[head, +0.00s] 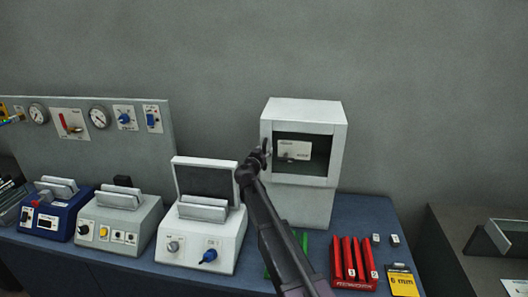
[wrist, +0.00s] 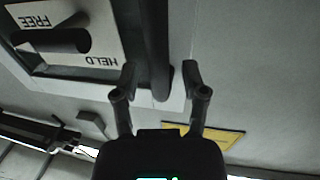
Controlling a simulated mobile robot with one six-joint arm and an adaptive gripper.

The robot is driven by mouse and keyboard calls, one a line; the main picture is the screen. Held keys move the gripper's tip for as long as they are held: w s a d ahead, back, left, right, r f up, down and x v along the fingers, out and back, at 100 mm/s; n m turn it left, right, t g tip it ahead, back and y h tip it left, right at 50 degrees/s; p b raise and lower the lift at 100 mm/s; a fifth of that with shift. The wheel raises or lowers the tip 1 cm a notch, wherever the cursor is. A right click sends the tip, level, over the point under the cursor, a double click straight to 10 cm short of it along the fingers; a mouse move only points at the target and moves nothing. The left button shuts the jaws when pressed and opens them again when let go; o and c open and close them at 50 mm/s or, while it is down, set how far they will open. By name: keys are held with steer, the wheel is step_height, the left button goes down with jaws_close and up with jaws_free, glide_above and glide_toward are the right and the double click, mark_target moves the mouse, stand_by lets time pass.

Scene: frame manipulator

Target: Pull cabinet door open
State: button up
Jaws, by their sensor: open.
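The white cabinet (head: 315,205) stands at the back of the blue bench. Its door (head: 338,155) has a dark window and looks closed. A pale plate shows behind the window; in the wrist view this plate (wrist: 88,42) reads FREE and HELD upside down. My gripper (head: 258,158) is at the door's left edge. In the wrist view my gripper (wrist: 160,82) is open, with one finger on each side of a dark bar-shaped handle (wrist: 158,45). I cannot tell whether the fingers touch it. My arm hides part of the cabinet's lower left.
A white device (head: 195,240) with a raised dark panel stands left of my arm, with other devices further left. A red rack (head: 352,283) and a yellow 6 mm card (head: 402,281) lie front right. The grey wall is close behind the cabinet.

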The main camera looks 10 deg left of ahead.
jaws_close()
